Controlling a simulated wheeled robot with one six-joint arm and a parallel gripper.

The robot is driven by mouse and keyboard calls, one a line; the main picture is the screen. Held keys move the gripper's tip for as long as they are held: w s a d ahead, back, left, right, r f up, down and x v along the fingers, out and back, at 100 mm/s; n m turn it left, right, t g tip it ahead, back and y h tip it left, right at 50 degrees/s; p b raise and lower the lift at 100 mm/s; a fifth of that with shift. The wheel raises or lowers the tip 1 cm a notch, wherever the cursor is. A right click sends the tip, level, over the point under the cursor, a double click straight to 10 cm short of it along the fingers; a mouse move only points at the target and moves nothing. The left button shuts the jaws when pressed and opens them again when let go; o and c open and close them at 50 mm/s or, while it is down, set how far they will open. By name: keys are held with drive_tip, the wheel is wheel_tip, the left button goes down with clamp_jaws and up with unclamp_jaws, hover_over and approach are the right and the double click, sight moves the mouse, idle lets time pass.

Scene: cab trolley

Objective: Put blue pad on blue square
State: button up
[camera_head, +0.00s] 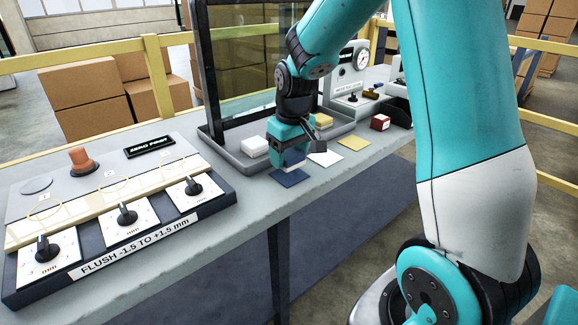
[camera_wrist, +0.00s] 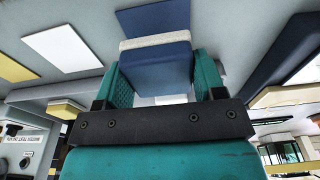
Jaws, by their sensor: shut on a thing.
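My gripper (camera_head: 292,150) is shut on the blue pad (camera_head: 293,158), a small block with a blue body and a whitish layer facing the table. The wrist view shows the blue pad (camera_wrist: 156,62) between the two teal fingers of my gripper (camera_wrist: 161,80). The flat blue square (camera_head: 288,179) lies on the grey bench just below the pad and toward the front edge. In the wrist view the blue square (camera_wrist: 152,17) shows beyond the pad, partly hidden by it. I cannot tell whether pad and square touch.
A white square (camera_head: 326,159) and a yellow square (camera_head: 354,143) lie right of the blue one. A white pad (camera_head: 254,146) and a yellow pad (camera_head: 323,120) sit by the dark-framed glass panel (camera_head: 240,75). A knob panel (camera_head: 120,215) stands left, a red block (camera_head: 380,122) right.

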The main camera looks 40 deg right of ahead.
sight(289, 165)
drive_tip(key=shift+f, duration=1.5)
drive_tip(key=o, duration=0.9)
drive_tip(key=shift+f, duration=0.1)
drive_tip(key=shift+o, duration=0.2)
drive_tip(key=r, duration=0.4)
drive_tip(key=s+r+p, duration=0.1)
drive_tip(key=r, duration=0.6)
drive_tip(key=shift+s+r+p, duration=0.15)
drive_tip(key=shift+r+p, duration=0.15)
drive_tip(key=shift+p, duration=0.05)
drive_tip(key=s+a+r+n+g+y, duration=0.1)
drive_tip(key=s+a+n+y, duration=0.3)
drive_tip(key=s+a, duration=1.7)
drive_tip(key=a+n, duration=0.1)
drive_tip(key=n, duration=0.1)
drive_tip(key=shift+s+a+r+n, duration=0.25)
drive_tip(key=shift+r+n, duration=0.05)
drive_tip(key=shift+r, duration=0.1)
